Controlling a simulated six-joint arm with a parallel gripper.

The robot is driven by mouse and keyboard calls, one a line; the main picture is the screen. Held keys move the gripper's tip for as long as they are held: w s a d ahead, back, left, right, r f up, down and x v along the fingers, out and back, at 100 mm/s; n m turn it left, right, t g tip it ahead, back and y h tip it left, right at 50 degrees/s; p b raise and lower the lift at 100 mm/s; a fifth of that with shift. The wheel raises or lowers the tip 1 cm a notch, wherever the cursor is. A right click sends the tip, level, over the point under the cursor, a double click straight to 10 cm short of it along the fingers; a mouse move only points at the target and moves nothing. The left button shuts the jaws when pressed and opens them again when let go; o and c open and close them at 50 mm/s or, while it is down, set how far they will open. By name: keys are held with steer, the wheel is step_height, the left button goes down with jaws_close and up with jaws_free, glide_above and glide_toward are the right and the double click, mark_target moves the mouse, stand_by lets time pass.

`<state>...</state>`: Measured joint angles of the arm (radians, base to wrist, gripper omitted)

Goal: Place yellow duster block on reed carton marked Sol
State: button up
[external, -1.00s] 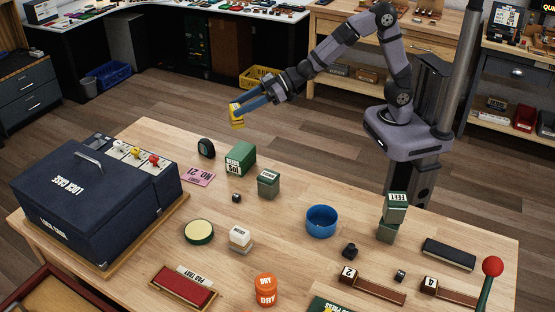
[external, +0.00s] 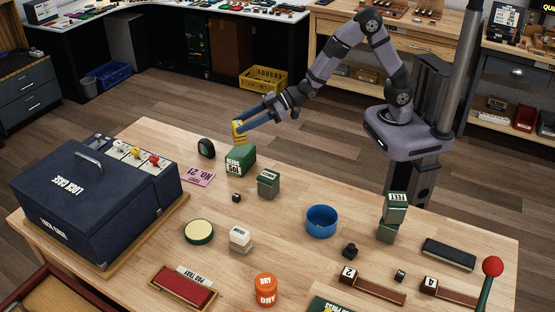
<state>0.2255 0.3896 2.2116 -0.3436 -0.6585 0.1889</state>
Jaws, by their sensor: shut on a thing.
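The yellow duster block (external: 239,132) is held in my gripper (external: 240,128), which is shut on it. The block is just above the green reed carton marked Sol (external: 240,161), near the far edge of the table. From this angle I cannot tell whether the block touches the carton's top. The carton stands upright, and its lettering appears upside down in the picture.
A smaller green box (external: 268,183) stands right of the carton. A dark round tape-like item (external: 206,149) and a pink card (external: 198,177) lie to its left. A blue bowl (external: 321,222) and stacked green boxes (external: 392,213) are farther right. The navy lock case (external: 80,205) fills the left side.

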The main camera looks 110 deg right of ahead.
steer(key=shift+f, duration=2.05)
steer(key=shift+f, duration=0.15)
steer(key=o, duration=1.1)
steer(key=shift+r, duration=0.2)
steer(key=b+v, duration=0.9)
steer(key=v, duration=0.3)
